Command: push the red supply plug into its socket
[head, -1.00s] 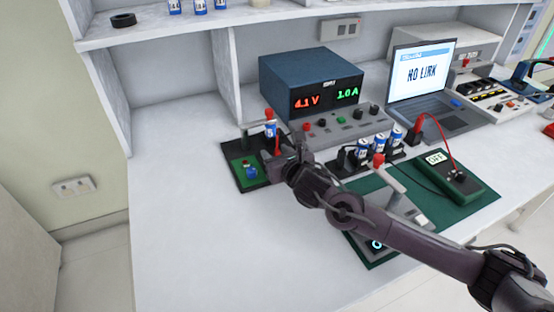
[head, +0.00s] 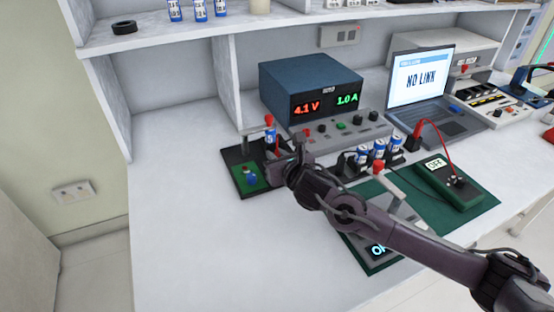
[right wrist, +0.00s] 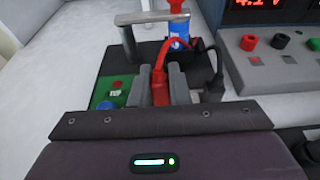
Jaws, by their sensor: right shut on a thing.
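My right gripper (right wrist: 160,88) is shut on the red plug (right wrist: 160,80), which stands between its two fingers with a red lead curving off its top. In the head view the right gripper (head: 283,162) is at the right side of a dark cell fixture (head: 232,154). A black plug (right wrist: 213,88) with a black lead stands just right of the red one. The red plug's lower end and its socket are hidden by the fingers and wrist, so I cannot tell how deep it sits. My left gripper is not in view.
The fixture carries a blue cell (right wrist: 179,32), a grey handle (right wrist: 152,17) and a green board (right wrist: 108,93). The power supply (head: 308,84) reads 4.1 V and 1.0 A. The laptop (head: 420,78) shows NO LINK. A meter (head: 450,186) reads OFF. The bench's left front is clear.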

